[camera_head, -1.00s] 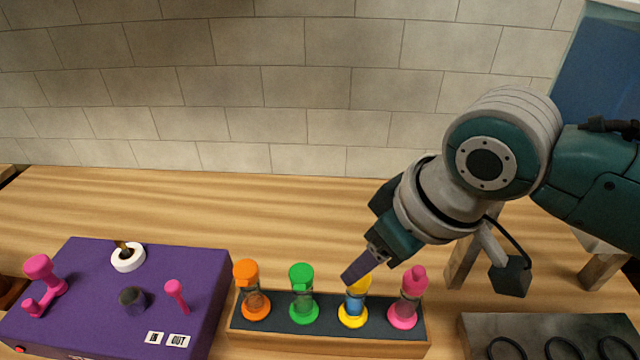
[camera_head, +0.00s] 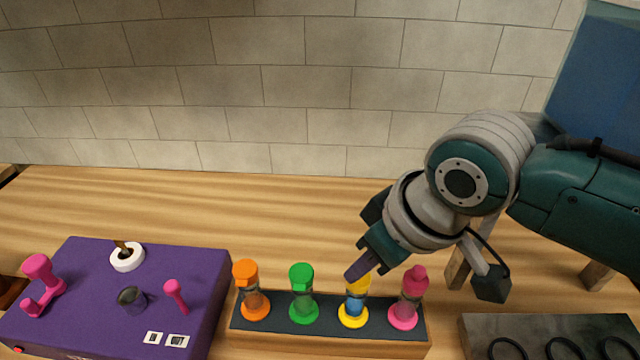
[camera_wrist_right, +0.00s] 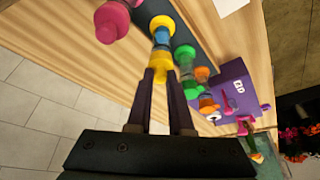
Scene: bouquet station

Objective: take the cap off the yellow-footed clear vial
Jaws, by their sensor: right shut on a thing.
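The yellow-footed vial (camera_head: 353,305) stands upright in the rack (camera_head: 328,340), third from the left, with blue liquid in it. Its yellow cap (camera_head: 362,283) sits at its top; the cap also shows in the right wrist view (camera_wrist_right: 160,70). My right gripper (camera_head: 358,271) comes down from the upper right. In the right wrist view its two fingers (camera_wrist_right: 160,76) are shut on the sides of the cap. The cap is in line with the vial, and I see no clear gap between them. My left gripper is not in view.
An orange vial (camera_head: 255,304), a green vial (camera_head: 303,305) and a pink vial (camera_head: 405,308) stand close by in the same rack. A purple box (camera_head: 85,300) is on the left, a grey block (camera_head: 480,325) at the right. The table behind the rack is clear.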

